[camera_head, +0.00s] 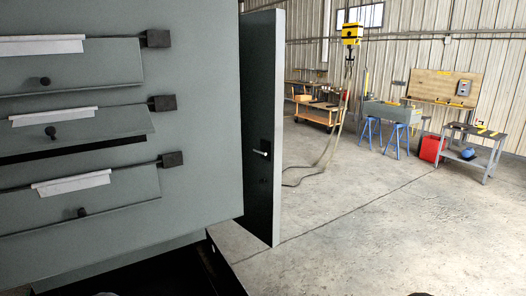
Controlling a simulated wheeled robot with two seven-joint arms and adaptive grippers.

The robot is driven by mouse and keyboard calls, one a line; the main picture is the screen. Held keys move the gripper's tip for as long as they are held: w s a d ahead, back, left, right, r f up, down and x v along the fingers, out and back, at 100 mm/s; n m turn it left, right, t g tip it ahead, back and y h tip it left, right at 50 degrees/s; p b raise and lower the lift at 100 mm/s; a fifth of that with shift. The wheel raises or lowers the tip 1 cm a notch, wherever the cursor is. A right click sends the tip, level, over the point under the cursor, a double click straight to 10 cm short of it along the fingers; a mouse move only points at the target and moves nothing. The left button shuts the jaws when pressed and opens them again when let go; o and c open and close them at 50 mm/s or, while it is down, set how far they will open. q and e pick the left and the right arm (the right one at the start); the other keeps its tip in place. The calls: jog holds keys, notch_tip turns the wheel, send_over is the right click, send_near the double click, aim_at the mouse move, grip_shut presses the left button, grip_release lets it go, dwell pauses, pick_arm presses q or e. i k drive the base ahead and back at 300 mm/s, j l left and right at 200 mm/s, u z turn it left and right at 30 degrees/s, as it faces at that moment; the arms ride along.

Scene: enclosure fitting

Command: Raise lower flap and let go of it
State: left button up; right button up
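A grey enclosure panel (205,130) fills the left of the head view and carries three flaps, one above the other. The lower flap (130,195) has a black knob (82,212) near its bottom edge and a pale strip (72,184) along its top. The middle flap (110,124) has a black gap below its bottom edge. The upper flap (110,65) shows no such gap. Dark blocks sit at the flaps' right upper corners, one beside the lower flap (171,159). The flaps' left ends are cut off. Neither gripper is in view.
A tall grey door (262,100) with a handle (262,153) stands open right of the panel. A dark opening lies below the panel. Concrete floor (370,230) is clear at right. Workbenches, a red box (430,148) and a yellow hoist (351,33) are farther back.

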aim_at(41, 205)
jog(key=u, duration=1.35)
